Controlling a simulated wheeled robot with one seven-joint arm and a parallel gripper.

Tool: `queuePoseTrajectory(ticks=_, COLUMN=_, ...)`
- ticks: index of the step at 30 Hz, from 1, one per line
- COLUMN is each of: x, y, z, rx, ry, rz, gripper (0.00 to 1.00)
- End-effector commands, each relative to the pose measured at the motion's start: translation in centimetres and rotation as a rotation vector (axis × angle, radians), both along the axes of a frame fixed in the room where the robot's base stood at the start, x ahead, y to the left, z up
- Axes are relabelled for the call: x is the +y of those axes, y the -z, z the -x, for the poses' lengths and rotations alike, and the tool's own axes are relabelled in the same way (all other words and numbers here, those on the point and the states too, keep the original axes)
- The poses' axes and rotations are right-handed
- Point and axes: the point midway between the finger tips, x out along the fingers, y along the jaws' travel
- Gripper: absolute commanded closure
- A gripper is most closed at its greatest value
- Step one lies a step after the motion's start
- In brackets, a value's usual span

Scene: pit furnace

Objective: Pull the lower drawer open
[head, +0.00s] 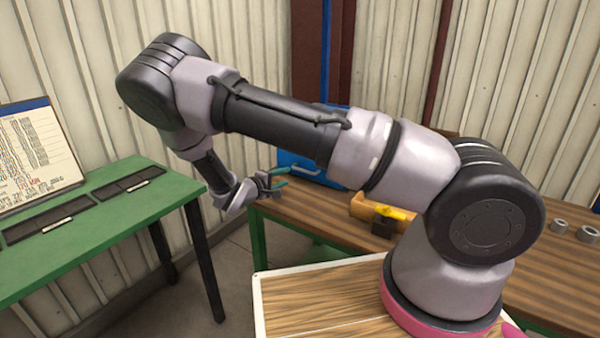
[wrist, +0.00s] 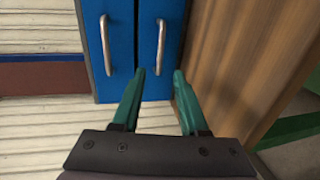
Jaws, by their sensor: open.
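The blue drawer unit (head: 290,157) stands on the wooden bench, partly hidden behind my arm in the head view. In the wrist view two blue drawer fronts show side by side. The right one, nearest the wood top, is the lower drawer (wrist: 148,22), with a metal handle (wrist: 163,45). The left one is the upper drawer (wrist: 122,50), with its own handle (wrist: 105,45). Both fronts look closed. My gripper (wrist: 159,73) is open and empty, its teal fingertips on either side of the near end of the lower handle. I cannot tell whether they touch it.
The wooden bench top (head: 320,220) lies close to my gripper. An orange-brown block with a yellow-and-black item (head: 395,213) and metal rings (head: 560,226) sit on it. A green table (head: 120,215) with a clipboard (head: 35,150) stands at left, with a floor gap between.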

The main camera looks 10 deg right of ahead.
Motion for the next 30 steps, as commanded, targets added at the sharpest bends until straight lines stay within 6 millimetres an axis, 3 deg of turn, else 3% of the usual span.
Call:
queuePoseTrajectory(ticks=18, x=-6.4, y=2.0, z=-6.6, rx=-0.001, ry=-0.004, rz=0.003, gripper=0.57)
queuePoseTrajectory(ticks=30, x=-7.3, y=2.3, z=-7.4, rx=-0.001, ry=-0.005, rz=0.003, gripper=0.57)
